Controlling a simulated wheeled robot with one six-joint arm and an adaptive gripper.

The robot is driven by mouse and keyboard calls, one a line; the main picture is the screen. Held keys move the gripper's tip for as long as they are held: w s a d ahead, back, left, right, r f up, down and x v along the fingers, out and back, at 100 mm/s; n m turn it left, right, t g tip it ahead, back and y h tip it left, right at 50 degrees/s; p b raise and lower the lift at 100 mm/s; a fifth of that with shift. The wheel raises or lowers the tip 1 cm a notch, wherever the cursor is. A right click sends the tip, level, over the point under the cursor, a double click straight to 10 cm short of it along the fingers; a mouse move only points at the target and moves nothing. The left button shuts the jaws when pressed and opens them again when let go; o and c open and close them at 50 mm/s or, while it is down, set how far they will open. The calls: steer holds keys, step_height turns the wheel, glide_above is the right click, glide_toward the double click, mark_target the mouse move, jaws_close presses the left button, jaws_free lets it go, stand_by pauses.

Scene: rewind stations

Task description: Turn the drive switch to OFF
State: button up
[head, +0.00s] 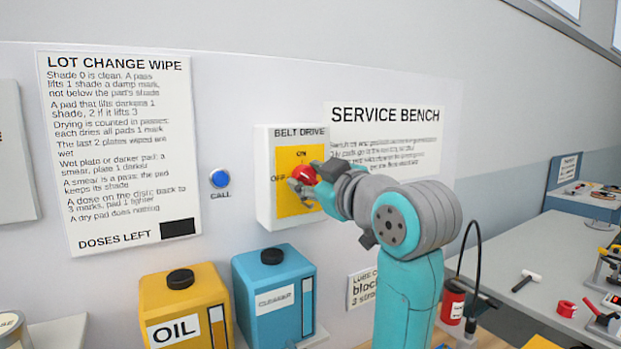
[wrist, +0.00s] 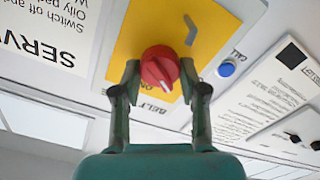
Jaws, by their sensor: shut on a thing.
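The drive switch is a red round knob (head: 303,173) on the yellow plate (head: 290,205) of the white BELT DRIVE box (head: 264,190). On the plate, ON is printed above the knob and OFF to its left. My gripper (head: 306,182) is at the knob, partly covering it in the head view. In the wrist view my gripper (wrist: 160,76) has one finger on each side of the red knob (wrist: 158,62), shut on it.
A blue CALL button (head: 220,178) is on the wall left of the box. Below stand a yellow OIL container (head: 160,297) and a blue CLEANER container (head: 262,270). A SERVICE BENCH sign (head: 385,115) is right of the box. A grey bench (head: 500,250) with tools lies right.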

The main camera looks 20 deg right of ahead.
steer(key=n, duration=0.6)
steer(key=shift+a+n, duration=0.1)
steer(key=shift+n, duration=0.3)
stand_by(0.4)
steer(key=o, duration=1.1)
steer(key=shift+o, duration=0.2)
steer(key=s+d, duration=0.2)
steer(key=s, duration=0.9)
steer(key=shift+s+d, duration=0.2)
steer(key=shift+s, duration=0.2)
steer(key=shift+f, duration=0.1)
